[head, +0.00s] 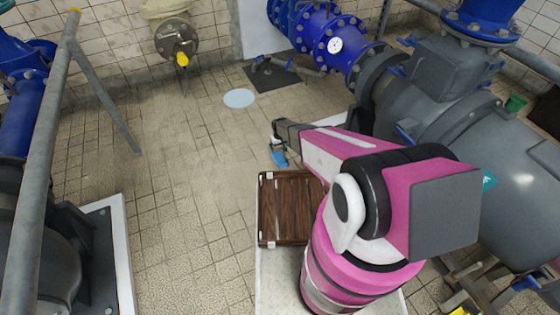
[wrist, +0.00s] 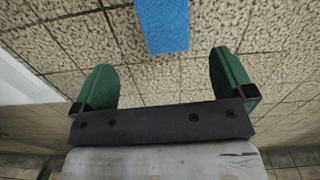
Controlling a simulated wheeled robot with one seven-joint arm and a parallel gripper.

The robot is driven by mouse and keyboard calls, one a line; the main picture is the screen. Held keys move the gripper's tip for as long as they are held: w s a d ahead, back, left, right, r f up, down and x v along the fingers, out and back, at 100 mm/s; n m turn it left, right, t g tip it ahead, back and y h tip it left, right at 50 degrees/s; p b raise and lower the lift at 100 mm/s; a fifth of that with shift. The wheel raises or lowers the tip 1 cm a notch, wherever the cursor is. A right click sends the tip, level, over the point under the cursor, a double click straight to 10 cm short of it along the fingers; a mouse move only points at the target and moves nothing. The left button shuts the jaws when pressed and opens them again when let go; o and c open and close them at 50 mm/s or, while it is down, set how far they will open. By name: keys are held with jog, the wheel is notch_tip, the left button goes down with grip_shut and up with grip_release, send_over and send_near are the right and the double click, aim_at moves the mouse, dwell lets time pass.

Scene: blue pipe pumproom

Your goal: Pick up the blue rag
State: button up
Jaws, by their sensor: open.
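The blue rag (head: 279,158) shows as a small blue patch at the end of my arm in the head view, above the floor tiles in the picture. In the wrist view the blue rag (wrist: 163,24) is a flat textured blue piece at the top middle, cut off by the frame edge. My gripper (wrist: 160,62) is open, its two green fingers wide apart. The rag lies beyond the fingertips, between their lines, and no finger visibly touches it. In the head view my gripper (head: 277,143) is small and partly merges with the rag, so the gap between them cannot be told.
A brown slatted wooden tray (head: 262,205) is beside my pink arm. A pale blue disc (head: 239,98) lies on the tiled floor. Large grey pump machinery (head: 450,110) stands right, and a grey railing (head: 45,150) runs down the left. The floor left of my gripper is clear.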

aim_at(279, 156)
jog(key=f, duration=0.9)
jog(key=shift+s+a+f, duration=0.1)
jog(key=shift+a, duration=0.2)
jog(key=c, duration=1)
